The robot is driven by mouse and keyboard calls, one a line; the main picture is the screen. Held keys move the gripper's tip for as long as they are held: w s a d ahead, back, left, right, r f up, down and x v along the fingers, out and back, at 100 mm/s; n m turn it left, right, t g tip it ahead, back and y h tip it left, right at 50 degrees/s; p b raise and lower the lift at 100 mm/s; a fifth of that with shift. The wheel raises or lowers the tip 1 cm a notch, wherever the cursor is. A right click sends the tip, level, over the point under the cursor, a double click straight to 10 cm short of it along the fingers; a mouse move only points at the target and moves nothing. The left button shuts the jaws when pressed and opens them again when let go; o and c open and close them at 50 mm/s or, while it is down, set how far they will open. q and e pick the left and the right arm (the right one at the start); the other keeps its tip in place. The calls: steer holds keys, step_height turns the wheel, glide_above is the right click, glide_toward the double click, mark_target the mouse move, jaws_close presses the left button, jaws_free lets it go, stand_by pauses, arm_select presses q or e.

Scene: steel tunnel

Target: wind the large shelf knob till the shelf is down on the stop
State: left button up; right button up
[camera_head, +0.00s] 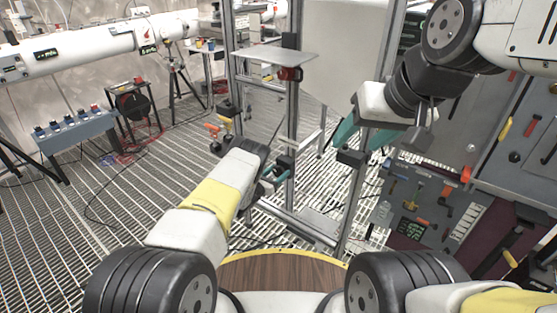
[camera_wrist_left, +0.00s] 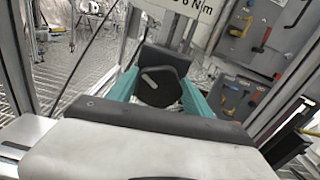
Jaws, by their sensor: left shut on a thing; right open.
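The shelf is a flat light-grey plate (camera_head: 275,54) high on an upright post in the head view, roughly level. A red and black part (camera_head: 290,74) sits on the post just under the plate; I cannot tell whether it is the stop. My left gripper (camera_head: 274,176) is at the post well below the shelf. In the left wrist view its teal fingers are shut on a dark knob (camera_wrist_left: 158,87) with a pale mark on its face. The fingers mostly hide the knob in the head view. My right gripper (camera_head: 363,138) is open and empty, to the right.
A metal frame (camera_head: 299,120) stands around the post. A grey tool panel (camera_head: 430,205) with coloured handles is at the right. A blue-grey box (camera_head: 75,133) with several knobs and a white beam pipe (camera_head: 90,45) are at the left. Open grating floor lies between.

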arm_select(q)
steer(key=n, duration=0.4)
steer(key=shift+a+n, duration=0.1)
steer(key=shift+n, duration=0.3)
steer(key=n, duration=0.5)
steer(key=shift+w+a+f, duration=0.1)
steer(key=n, duration=0.6)
steer(key=shift+f, duration=0.15)
steer(key=n, duration=0.4)
steer(key=shift+f+n, duration=0.1)
steer(key=shift+n, duration=0.2)
steer(key=n, duration=0.4)
steer(key=shift+f, duration=0.1)
steer(key=n, duration=0.5)
steer(key=shift+f, duration=0.1)
steer(key=n, duration=0.4)
steer(key=shift+n, duration=0.3)
steer(key=shift+s+d+n, duration=0.1)
steer(key=shift+n, duration=0.95)
steer(key=shift+s+d+n, duration=0.1)
steer(key=shift+n, duration=0.95)
